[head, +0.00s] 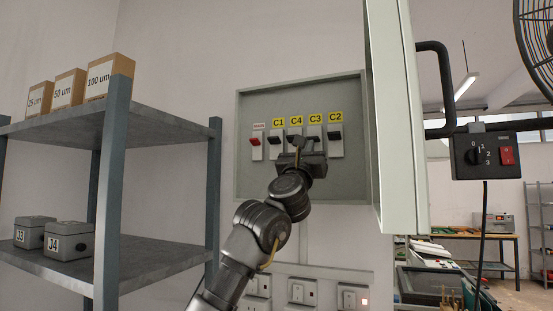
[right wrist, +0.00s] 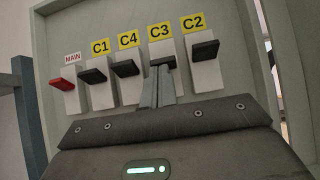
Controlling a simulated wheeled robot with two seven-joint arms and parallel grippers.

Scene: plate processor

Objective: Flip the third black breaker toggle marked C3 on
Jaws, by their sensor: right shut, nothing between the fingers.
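The breaker toggle C3 (right wrist: 162,62) is a black lever on a white base, below a yellow C3 label, fourth from the left in the row. In the head view C3 (head: 314,137) shows just above my right gripper (head: 311,151). My right gripper is shut and empty. In the right wrist view its fingertips (right wrist: 159,78) are right below the C3 lever and hide part of its base; whether they touch it I cannot tell. My left gripper is not in view.
Beside C3 are black toggles C4 (right wrist: 127,68) and C2 (right wrist: 205,49), with C1 (right wrist: 94,76) and red MAIN (right wrist: 63,84) further left. The open cabinet door (head: 395,120) stands at the right. A metal shelf (head: 110,120) stands at the left. Wall sockets (head: 301,291) sit below.

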